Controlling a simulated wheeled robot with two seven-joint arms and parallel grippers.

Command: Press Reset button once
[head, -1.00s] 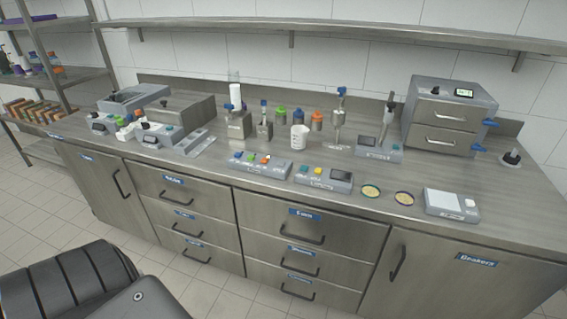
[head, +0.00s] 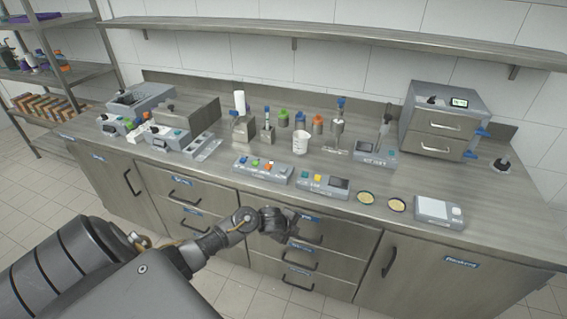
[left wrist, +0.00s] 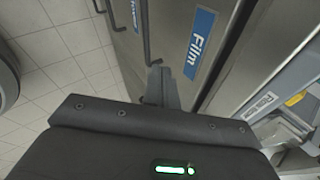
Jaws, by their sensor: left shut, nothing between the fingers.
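A grey control box (head: 262,171) with several coloured buttons sits at the counter's front edge. To its right is a second grey box (head: 320,186) with a teal button (head: 304,176), a yellow button (head: 318,178) and a dark screen. The lettering is too small to tell which button is Reset. The yellow button of a grey box also shows at the right of the left wrist view (left wrist: 295,99). My left gripper (head: 294,218) is shut and empty, in front of the drawers and below the counter edge. It also shows in the left wrist view (left wrist: 158,72). My right gripper is not in view.
The steel counter (head: 225,190) has drawers and handles below it, close to my left gripper. Behind the boxes stand a white beaker (head: 301,143) and several bottles. Two round dishes and a scale (head: 438,209) lie to the right.

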